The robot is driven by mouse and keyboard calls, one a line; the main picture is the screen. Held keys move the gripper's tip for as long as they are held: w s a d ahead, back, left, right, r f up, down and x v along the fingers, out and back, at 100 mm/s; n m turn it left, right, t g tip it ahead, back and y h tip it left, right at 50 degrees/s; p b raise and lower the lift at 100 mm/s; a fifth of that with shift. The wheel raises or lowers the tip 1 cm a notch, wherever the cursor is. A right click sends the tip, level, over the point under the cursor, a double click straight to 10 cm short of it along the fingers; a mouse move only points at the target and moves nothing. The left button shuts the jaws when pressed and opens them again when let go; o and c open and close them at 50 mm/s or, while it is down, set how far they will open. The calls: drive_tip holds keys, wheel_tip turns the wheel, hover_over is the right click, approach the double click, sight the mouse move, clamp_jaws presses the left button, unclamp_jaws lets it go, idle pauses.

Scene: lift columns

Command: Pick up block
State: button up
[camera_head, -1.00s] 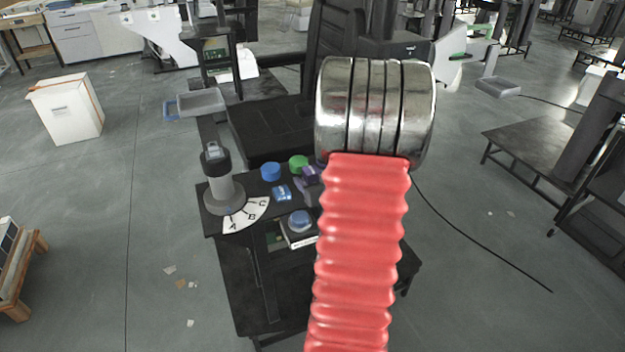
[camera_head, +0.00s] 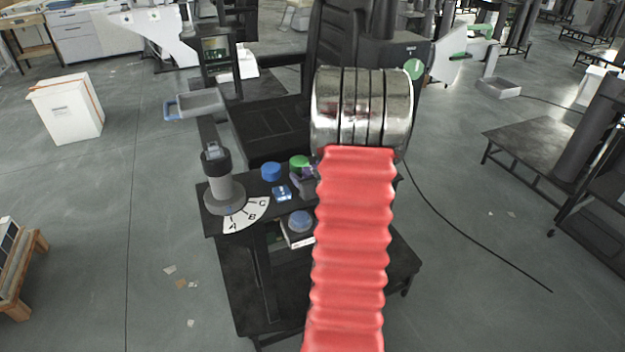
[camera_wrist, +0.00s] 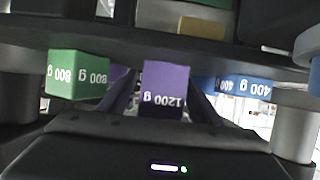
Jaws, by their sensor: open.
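In the wrist view a purple block marked 1200 g (camera_wrist: 164,88) stands in the middle. My gripper (camera_wrist: 160,80) is open, its dark fingers reaching along both sides of this block. Contact cannot be made out. A green block marked 800 g (camera_wrist: 76,75) is at the left and a blue block marked 400 g (camera_wrist: 240,86) at the right. The lettering appears upside down. In the head view small purple surfaces (camera_head: 308,172) show beside my red arm sleeve, which hides most of my gripper.
A black upright structure (camera_head: 335,45) rises behind.

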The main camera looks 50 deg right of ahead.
drive_tip(key=shift+c, duration=0.5)
clamp_jaws()
idle(0.4)
drive_tip(key=shift+d+r, duration=0.1)
drive_tip(key=shift+r, duration=0.05)
